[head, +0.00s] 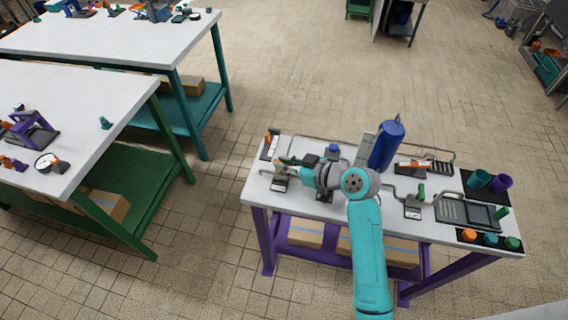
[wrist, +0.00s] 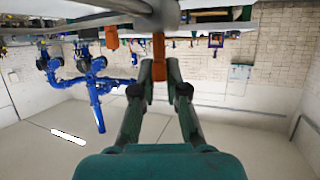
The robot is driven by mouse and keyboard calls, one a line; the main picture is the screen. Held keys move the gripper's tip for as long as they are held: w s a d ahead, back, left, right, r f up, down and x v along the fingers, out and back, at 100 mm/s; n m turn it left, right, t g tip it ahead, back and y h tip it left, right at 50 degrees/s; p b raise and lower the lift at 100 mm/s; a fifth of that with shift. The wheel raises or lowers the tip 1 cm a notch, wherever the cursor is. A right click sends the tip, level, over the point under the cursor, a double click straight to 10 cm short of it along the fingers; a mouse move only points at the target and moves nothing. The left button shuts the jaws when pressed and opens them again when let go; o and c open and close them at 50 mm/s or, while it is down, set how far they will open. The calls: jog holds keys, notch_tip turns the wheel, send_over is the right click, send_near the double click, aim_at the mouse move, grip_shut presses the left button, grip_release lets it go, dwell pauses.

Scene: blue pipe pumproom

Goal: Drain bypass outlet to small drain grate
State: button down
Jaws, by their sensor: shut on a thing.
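My gripper (head: 284,163) is at the left part of the white-topped bench, low over a valve on the thin grey pipework. In the wrist view my gripper (wrist: 160,75) is shut on an upright orange handle (wrist: 158,58), beneath a grey pipe (wrist: 168,14). In the head view my gripper and arm mostly cover this handle. A smaller dark drain grate (head: 441,167) lies at the back right of the bench. A larger grate (head: 453,211) lies at the front right beside a dark tray. Which pipe is the bypass outlet, I cannot tell.
A blue tank (head: 386,146) stands behind my wrist. An orange-handled valve (head: 268,138) stands at the back left, and a green-handled valve (head: 421,192) at the front right. Cups (head: 501,184) and coloured caps (head: 470,235) sit at the right end. Tiled floor is clear around the bench.

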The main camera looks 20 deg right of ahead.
jog(key=shift+n+g+y, duration=0.4)
jog(key=shift+n+y, duration=0.2)
jog(key=c, duration=1.2)
grip_release()
jog(key=shift+d, duration=0.1)
jog(key=v, duration=1.2)
jog(key=shift+w, duration=0.2)
